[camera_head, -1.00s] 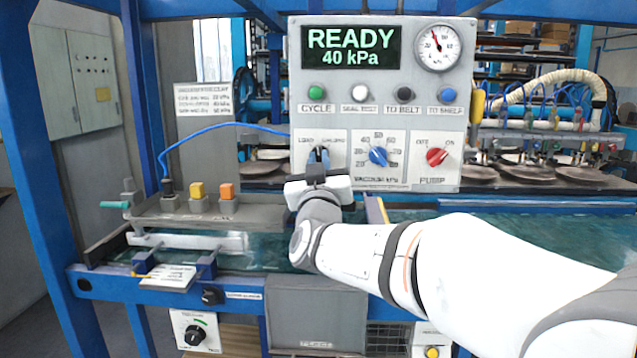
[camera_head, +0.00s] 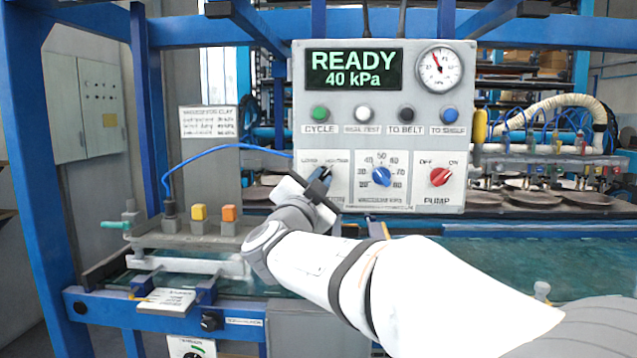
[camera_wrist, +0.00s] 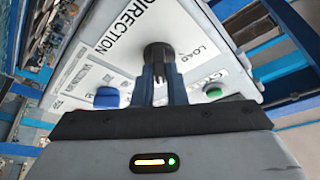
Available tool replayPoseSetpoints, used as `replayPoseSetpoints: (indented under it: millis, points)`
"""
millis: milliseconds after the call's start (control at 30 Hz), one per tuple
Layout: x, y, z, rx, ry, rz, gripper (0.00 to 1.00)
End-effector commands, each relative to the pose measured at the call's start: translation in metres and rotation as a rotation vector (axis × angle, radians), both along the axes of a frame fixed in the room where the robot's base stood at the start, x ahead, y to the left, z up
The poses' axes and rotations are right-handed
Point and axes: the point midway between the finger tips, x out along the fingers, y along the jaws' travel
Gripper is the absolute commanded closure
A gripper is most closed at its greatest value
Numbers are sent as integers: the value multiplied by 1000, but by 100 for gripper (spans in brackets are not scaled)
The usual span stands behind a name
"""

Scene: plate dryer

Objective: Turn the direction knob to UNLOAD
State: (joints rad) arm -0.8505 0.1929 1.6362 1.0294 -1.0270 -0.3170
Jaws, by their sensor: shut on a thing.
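The direction knob (camera_wrist: 158,56) is a dark knob on the light grey control panel (camera_head: 430,118), under the printed LOAD and UNLOAD words. My gripper (camera_head: 322,177) is at the knob with its fingers shut on it. In the wrist view my gripper (camera_wrist: 159,80) has its two dark fingers on either side of the knob, with the panel tilted behind them.
The blue vacuum knob (camera_head: 381,176) and red pump knob (camera_head: 440,177) sit to the right. Above are the green cycle button (camera_head: 320,112) and other buttons. The display (camera_head: 354,69) reads READY, 40 kPa. A blue hose (camera_head: 215,150) runs left of the panel.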

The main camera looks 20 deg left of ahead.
Motion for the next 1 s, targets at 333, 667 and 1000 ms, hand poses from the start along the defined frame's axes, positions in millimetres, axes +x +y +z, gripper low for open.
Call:
replayPoseSetpoints:
  millis: [333, 667, 1000]
  points:
    - [0, 1, 0, 96, 25, 1, 100]
    - [0, 1, 0, 106, 26, 1, 100]
    - [0, 1, 0, 105, 26, 1, 71]
